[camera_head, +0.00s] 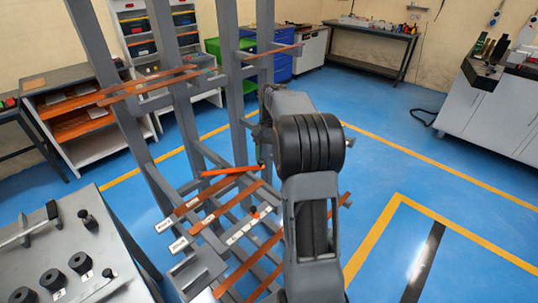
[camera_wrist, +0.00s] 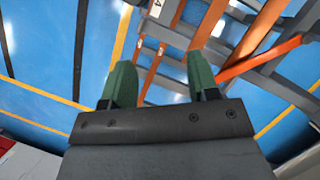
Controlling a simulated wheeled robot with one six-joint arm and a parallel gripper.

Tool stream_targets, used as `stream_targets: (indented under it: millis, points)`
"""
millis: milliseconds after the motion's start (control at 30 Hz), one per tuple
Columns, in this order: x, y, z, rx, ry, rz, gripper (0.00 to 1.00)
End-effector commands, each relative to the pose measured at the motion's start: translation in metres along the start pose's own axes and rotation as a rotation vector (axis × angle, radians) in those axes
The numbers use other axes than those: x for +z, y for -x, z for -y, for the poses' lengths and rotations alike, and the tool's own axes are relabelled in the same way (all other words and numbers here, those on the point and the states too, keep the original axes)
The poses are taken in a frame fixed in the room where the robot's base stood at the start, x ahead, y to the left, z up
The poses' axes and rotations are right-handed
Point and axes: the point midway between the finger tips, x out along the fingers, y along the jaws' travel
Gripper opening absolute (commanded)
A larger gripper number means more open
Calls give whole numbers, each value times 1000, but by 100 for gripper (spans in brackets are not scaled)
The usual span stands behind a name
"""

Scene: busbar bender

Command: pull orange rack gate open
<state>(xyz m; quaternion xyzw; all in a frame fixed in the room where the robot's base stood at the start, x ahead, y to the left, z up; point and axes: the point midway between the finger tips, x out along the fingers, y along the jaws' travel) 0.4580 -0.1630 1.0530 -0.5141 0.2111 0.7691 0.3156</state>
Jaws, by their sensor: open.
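The orange rack gate (camera_head: 232,171) is a bright orange bar across the grey rack, at mid height, left of my arm in the head view. In the wrist view the orange gate (camera_wrist: 262,58) shows at the right, running slanted across the rack. My gripper (camera_wrist: 161,80) has two green fingers set well apart, with nothing held between them. The gate lies to the right of the fingers there, apart from them.
The grey rack (camera_head: 178,100) holds copper-coloured bars on several arms, some with white labels. A grey bench (camera_head: 70,260) with black knobs stands at the front left. Blue floor with yellow lines is clear at the right, before a grey cabinet (camera_head: 500,110).

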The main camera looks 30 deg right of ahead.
Motion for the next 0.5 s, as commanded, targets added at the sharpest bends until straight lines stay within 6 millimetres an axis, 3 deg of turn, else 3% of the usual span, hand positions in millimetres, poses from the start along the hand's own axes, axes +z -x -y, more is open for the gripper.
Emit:
stream_targets:
  millis: [100, 267, 367, 500]
  points:
    - [0, 0, 0, 0, 0, 0, 54]
    - [0, -8, 1, -45, 16, 11, 38]
    - [2, -25, 3, -159, 50, 30, 29]
    - [4, -53, 11, -440, 110, 28, 15]
